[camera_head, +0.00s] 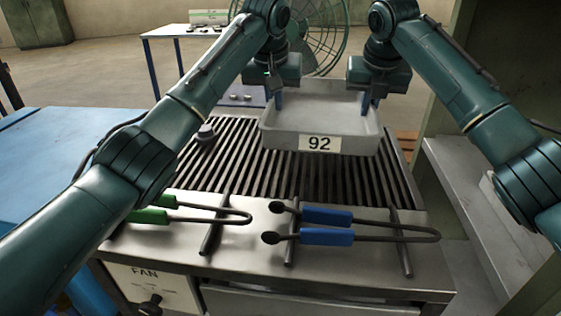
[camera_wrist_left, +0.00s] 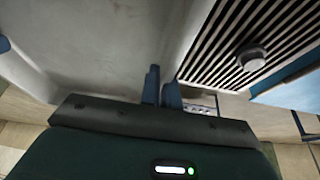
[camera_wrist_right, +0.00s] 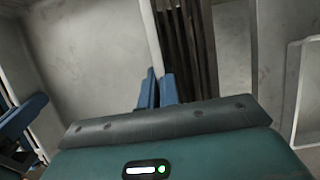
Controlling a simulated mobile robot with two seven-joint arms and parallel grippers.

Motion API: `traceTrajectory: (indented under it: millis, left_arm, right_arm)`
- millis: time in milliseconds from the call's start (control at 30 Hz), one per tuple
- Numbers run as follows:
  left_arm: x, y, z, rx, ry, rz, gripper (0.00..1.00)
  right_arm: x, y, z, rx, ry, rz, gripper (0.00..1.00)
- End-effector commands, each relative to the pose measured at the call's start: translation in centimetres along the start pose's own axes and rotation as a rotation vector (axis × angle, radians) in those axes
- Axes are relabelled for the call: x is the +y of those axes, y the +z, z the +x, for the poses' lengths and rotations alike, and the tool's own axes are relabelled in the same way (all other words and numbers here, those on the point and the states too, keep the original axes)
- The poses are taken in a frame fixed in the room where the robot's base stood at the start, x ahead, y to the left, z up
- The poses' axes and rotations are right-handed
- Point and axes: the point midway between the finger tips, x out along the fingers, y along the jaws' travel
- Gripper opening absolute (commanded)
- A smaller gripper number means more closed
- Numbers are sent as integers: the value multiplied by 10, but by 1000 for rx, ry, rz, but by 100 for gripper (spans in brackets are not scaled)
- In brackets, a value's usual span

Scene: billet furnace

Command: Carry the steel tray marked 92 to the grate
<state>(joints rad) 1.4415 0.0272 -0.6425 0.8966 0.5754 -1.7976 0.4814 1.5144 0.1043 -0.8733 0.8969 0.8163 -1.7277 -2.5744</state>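The steel tray marked 92 (camera_head: 350,122) is level over the far right part of the dark slatted grate (camera_head: 225,165). I cannot tell whether its base touches the slats. It looks empty. My left gripper (camera_head: 278,98) is at its left wall, and in the left wrist view the blue fingers (camera_wrist_left: 162,88) close on either side of that wall. My right gripper (camera_head: 370,103) is at its right wall, and in the right wrist view the fingers (camera_wrist_right: 157,90) close on either side of the wall.
A small grey round piece (camera_head: 206,133) stands on the grate's left part. Green-handled tongs (camera_head: 155,215) and blue-handled tongs (camera_head: 326,217) lie on rests at the front ledge. A large green fan (camera_head: 318,30) stands behind. A blue table (camera_head: 60,150) is at the left.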

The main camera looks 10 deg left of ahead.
Motion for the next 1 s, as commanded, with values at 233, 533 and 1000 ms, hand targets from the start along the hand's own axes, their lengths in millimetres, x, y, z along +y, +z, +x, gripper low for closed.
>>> traceTrajectory:
  millis: [233,533,1000]
  left_arm:
    - [-4,4,12,1,-6,-5,0]
    - [-4,4,12,1,-6,-5,0]
    - [-4,13,33,0,-7,-5,0]
  right_arm:
    - [-4,-4,11,-2,-6,6,0]
    - [-4,-4,12,-1,-6,6,0]
    - [-4,-12,32,-1,-6,6,0]
